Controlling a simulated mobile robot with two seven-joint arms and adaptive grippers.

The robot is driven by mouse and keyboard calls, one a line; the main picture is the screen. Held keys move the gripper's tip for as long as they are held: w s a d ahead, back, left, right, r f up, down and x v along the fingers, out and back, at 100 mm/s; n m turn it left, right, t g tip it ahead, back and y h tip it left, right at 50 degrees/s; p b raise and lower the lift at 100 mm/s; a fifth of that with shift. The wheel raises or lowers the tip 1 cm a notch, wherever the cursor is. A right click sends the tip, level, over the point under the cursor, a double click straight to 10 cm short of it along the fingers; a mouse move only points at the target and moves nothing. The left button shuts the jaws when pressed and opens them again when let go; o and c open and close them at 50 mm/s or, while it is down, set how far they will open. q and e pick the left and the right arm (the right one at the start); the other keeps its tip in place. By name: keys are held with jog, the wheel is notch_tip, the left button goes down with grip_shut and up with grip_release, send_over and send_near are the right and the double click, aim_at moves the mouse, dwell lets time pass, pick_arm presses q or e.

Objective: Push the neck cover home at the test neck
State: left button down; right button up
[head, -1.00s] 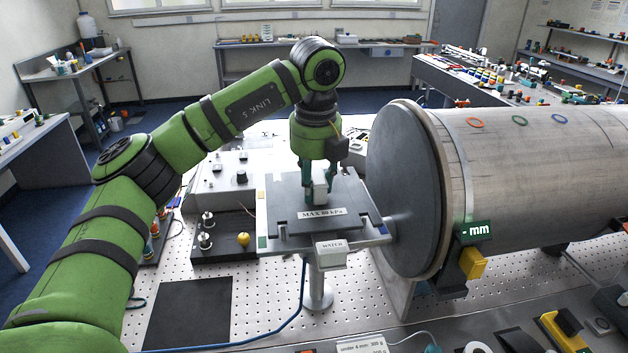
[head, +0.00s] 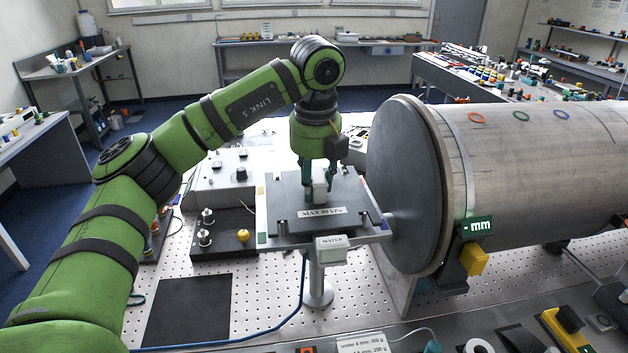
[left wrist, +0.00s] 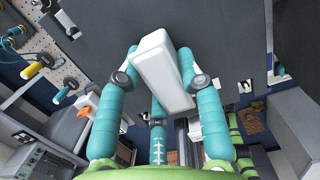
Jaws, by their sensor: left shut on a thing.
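My left gripper (head: 319,182) points down and is shut on a pale upright block (head: 320,192). The block stands on a dark flat plate (head: 347,188), which looks like the neck cover. The plate carries a "MAX 80 kPa" label (head: 322,213) and lies over a grey frame on a post (head: 318,290), in front of the round end of the big pipe (head: 405,190). In the left wrist view the white block (left wrist: 158,72) sits between my teal fingers, over a dark surface. I cannot tell how fully the plate is seated. My right gripper is out of view.
A "WATER" box (head: 331,249) hangs at the frame's front edge. The pipe closes off the right side. A control box (head: 225,180) stands left of the frame. A black mat (head: 188,310) lies on the perforated table, with a blue hose beside it.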

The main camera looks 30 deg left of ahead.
pick_arm(q)
jog(key=shift+f+b, duration=0.6)
jog(key=shift+f, duration=0.05)
dwell(0.4)
jog(key=c, duration=0.7)
grip_release()
jog(key=r, duration=0.4)
jog(key=s+r, duration=0.1)
jog(key=r, duration=0.3)
jog(key=d+r, duration=0.1)
jog(key=r, duration=0.3)
jog(key=shift+s, duration=0.15)
